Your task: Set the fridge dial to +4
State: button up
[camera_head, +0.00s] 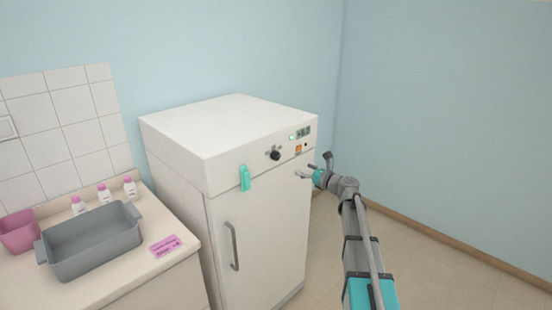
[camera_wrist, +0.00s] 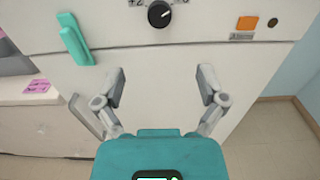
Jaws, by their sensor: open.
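The white fridge (camera_head: 255,230) stands against the blue wall. Its black dial (camera_head: 275,155) is on the upper front panel. In the wrist view the dial (camera_wrist: 159,14) is at the top centre, with a white pointer mark toward the upper right and partly cut-off numbers above it. The small display (camera_head: 303,132) on the panel is too small to read surely. My gripper (camera_head: 305,172) is to the right of the dial and a little lower in the head view. In the wrist view my gripper (camera_wrist: 162,88) is open and empty, its fingers below the dial and apart from it.
An orange alarm square (camera_wrist: 245,23) is right of the dial. A teal object (camera_head: 244,178) hangs on the front, left of the dial. The door handle (camera_head: 234,246) sticks out lower down. A counter at left holds a grey basin (camera_head: 90,255) and small bottles. The floor at right is clear.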

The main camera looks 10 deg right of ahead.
aim_at(277, 158)
jog(key=shift+w+a, duration=0.1)
jog(key=x, duration=1.3)
jog(key=shift+w+a, duration=0.2)
jog(key=shift+w, duration=0.05)
jog(key=c, duration=1.1)
